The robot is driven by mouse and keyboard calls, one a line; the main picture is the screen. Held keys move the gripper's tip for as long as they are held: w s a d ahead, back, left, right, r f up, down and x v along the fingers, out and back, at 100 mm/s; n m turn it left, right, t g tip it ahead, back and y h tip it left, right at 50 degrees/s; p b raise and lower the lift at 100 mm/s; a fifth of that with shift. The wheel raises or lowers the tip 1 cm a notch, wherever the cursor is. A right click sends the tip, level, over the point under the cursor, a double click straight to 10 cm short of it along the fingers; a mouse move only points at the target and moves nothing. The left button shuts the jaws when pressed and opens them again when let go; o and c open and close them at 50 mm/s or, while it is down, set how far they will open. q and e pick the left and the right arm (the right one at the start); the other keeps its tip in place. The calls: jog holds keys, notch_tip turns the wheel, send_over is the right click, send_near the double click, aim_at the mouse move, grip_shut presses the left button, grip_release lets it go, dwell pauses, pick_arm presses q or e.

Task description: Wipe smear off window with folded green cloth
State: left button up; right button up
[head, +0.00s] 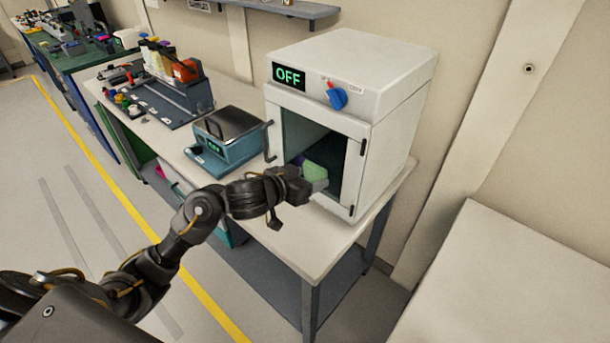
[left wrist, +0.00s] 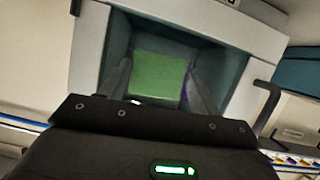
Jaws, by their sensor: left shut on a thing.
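My left gripper (head: 314,180) is shut on the folded green cloth (head: 315,171) at the window (head: 340,155) in the door of a white cabinet. In the left wrist view the cloth (left wrist: 158,75) sits between the two fingers, flat side toward the dark window pane (left wrist: 210,60). It is at or very near the pane; I cannot tell if it touches. A bit of purple smear (head: 299,160) shows just left of the cloth in the head view. The cloth and gripper may hide more of it. My right gripper is not in view.
The white cabinet (head: 350,60) reads OFF and has a blue knob (head: 337,96). Its door handle (head: 269,140) sticks out left of the window. A teal device (head: 222,140) and a bottle rack (head: 175,85) stand left on the bench. The bench front (head: 310,235) is clear.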

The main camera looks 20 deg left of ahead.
aim_at(293, 161)
pick_arm(q)
jog(key=shift+w+a+r+p, duration=0.1)
jog(key=shift+w+a+p, duration=0.2)
jog(key=shift+a, duration=0.35)
jog(key=shift+w+a+r+p, duration=0.15)
jog(key=shift+a+p, duration=0.15)
jog(key=shift+a, duration=0.3)
jog(key=shift+w+a+f, duration=0.1)
jog(key=shift+w+a, duration=0.2)
jog(key=shift+a, duration=0.4)
jog(key=shift+w+a+f+p, duration=0.1)
jog(key=shift+w+a+p, duration=0.2)
jog(key=shift+a, duration=0.35)
jog(key=shift+w+a+r+p, duration=0.15)
jog(key=shift+a+p, duration=0.25)
jog(key=shift+a, duration=0.25)
jog(key=shift+w+a+f+p, duration=0.2)
jog(key=shift+a+p, duration=0.15)
jog(key=shift+a, duration=0.3)
jog(key=shift+s, duration=0.15)
jog(key=shift+s+a+p, duration=0.3)
jog(key=shift+s+p, duration=0.05)
jog(key=shift+s, duration=0.55)
jog(key=shift+s+a+p, duration=0.35)
jog(key=shift+s, duration=0.6)
jog(key=shift+s+a+p, duration=0.3)
jog(key=shift+s+p, duration=0.05)
jog(key=shift+s, duration=0.55)
